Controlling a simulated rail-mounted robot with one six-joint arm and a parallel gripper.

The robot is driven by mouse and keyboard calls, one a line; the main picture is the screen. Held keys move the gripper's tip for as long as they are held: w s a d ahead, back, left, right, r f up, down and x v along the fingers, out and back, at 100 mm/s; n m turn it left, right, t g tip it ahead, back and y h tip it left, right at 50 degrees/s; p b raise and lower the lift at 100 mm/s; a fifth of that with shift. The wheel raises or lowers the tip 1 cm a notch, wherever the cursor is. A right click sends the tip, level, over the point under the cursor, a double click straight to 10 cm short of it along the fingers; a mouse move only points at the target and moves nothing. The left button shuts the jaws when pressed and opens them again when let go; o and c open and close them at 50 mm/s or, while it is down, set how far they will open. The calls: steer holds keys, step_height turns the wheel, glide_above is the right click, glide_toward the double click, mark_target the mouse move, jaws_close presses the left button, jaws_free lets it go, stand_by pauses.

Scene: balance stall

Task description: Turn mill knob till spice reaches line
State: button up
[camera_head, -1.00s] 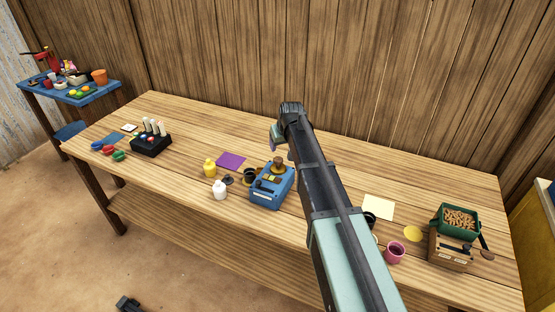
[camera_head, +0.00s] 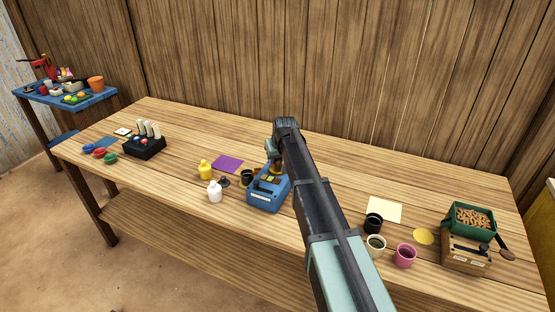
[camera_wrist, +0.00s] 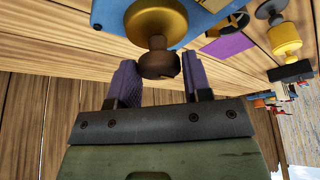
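The blue mill (camera_head: 268,193) stands on the wooden table near its middle. In the wrist view its blue body (camera_wrist: 200,8) is at the top, with a brass dome (camera_wrist: 156,20) and a dark brown knob (camera_wrist: 158,66) on a short neck. My gripper (camera_wrist: 160,60) is open, with one purple finger on each side of the knob and a visible gap to it. In the head view my gripper (camera_head: 271,160) is at the top of the mill and partly hides the knob. The spice and its line cannot be made out.
A black cup (camera_head: 247,177), a yellow bottle (camera_head: 205,170) and a white bottle (camera_head: 214,192) stand left of the mill. Several cups, including a pink one (camera_head: 404,257), and a wooden box (camera_head: 465,255) with a green bin (camera_head: 470,222) stand right.

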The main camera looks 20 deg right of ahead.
steer(key=c, duration=0.4)
steer(key=shift+c, duration=0.2)
steer(key=shift+m, duration=0.4)
steer(key=m+h, duration=0.2)
steer(key=m, duration=0.2)
steer(key=shift+a+m, duration=0.1)
steer(key=shift+m, duration=0.3)
steer(key=m+g+h, duration=0.1)
steer(key=m, duration=0.2)
steer(key=m+h, duration=0.1)
steer(key=m, duration=0.2)
steer(key=shift+g, duration=0.4)
steer(key=o, duration=0.9)
